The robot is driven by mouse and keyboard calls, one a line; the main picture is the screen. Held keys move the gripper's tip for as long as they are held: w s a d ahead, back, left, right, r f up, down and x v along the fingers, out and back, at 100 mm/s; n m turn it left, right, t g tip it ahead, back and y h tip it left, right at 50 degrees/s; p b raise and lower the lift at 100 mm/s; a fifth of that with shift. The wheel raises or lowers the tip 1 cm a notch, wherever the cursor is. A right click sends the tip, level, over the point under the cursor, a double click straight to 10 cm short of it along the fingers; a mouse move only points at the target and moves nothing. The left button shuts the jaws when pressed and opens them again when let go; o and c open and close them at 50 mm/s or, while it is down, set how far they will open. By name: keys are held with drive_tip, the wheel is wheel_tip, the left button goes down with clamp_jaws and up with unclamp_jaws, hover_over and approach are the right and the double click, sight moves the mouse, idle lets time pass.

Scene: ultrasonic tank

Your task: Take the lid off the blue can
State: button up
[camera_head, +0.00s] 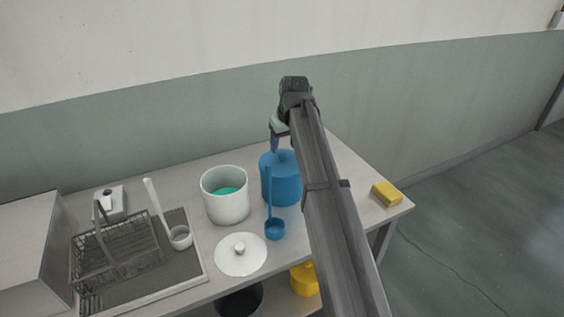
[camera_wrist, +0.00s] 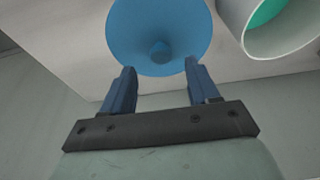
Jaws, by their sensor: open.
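The blue can (camera_head: 280,186) stands on the bench to the right of a white can, partly hidden by my arm. Its blue lid (camera_wrist: 160,22) is on it, with a small round knob (camera_wrist: 160,50) in the middle. My gripper (camera_head: 275,143) is above the can in the head view. In the wrist view my gripper (camera_wrist: 158,75) is open, its two blue fingers apart on either side of the knob's line. The knob appears beyond the fingertips, and nothing is between the fingers.
An open white can (camera_head: 225,205) with turquoise contents stands left of the blue can. A white lid (camera_head: 239,262) and a blue ladle (camera_head: 274,229) are in front. A yellow sponge-like block (camera_head: 386,194) lies at the right end. A wire basket (camera_head: 115,250) is at the left.

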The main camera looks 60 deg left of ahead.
sight(282, 154)
drive_tip(key=x, duration=0.4)
drive_tip(key=shift+d+f, duration=0.1)
drive_tip(key=shift+f, duration=0.1)
clamp_jaws()
idle(0.3)
